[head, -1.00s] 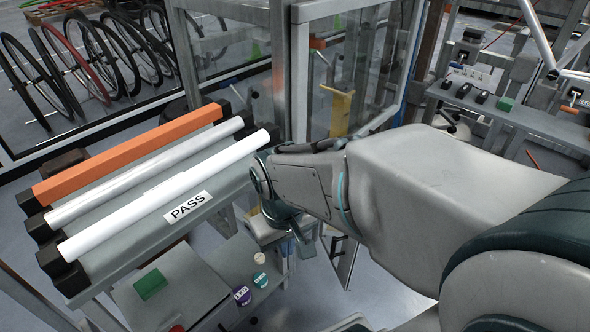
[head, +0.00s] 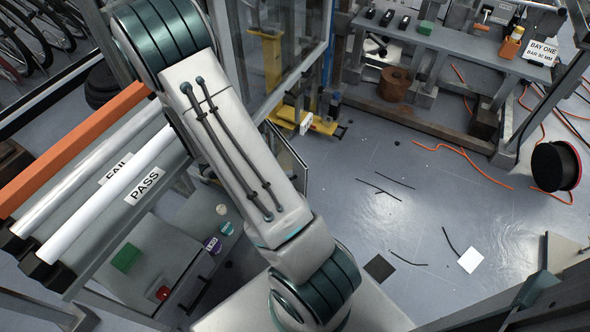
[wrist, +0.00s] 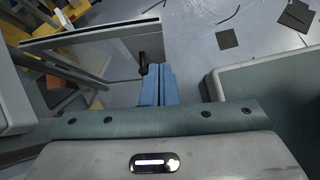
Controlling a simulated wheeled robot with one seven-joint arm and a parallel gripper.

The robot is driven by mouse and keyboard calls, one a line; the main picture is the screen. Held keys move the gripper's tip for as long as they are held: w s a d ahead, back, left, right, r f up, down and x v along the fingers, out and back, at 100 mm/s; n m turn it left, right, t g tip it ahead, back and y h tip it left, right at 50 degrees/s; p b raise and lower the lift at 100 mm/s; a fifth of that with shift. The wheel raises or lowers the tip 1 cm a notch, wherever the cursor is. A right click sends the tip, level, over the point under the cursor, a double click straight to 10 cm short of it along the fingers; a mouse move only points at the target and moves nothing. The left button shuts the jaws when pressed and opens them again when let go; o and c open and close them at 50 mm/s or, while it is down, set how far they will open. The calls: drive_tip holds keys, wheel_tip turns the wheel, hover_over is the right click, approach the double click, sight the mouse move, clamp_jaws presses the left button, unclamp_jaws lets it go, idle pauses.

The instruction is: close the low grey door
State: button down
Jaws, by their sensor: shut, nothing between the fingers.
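The low grey door (head: 288,150) stands open, swung out over the floor; in the head view my arm covers part of it. In the wrist view a grey panel with a pale top edge, which looks like this door (wrist: 110,58), spans the upper left. A black handle (wrist: 143,62) is near its right end. My gripper (wrist: 158,70) has blue fingers, shut together and empty, just right of the handle and overlapping the panel's right end. I cannot tell whether they touch it. My gripper is hidden in the head view.
A bench with orange and white bars (head: 75,150) and PASS and FAIL labels is at left. Open floor (head: 400,200) lies right, with orange cable (head: 465,160) and scraps.

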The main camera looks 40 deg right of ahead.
drive_tip(key=b, duration=0.4)
approach(303, 176)
drive_tip(key=shift+n, duration=0.3)
drive_tip(key=x, duration=0.5)
drive_tip(key=shift+s+d, duration=0.1)
drive_tip(key=shift+s, duration=0.1)
drive_tip(key=shift+d+f, duration=0.15)
drive_tip(key=shift+d, duration=0.1)
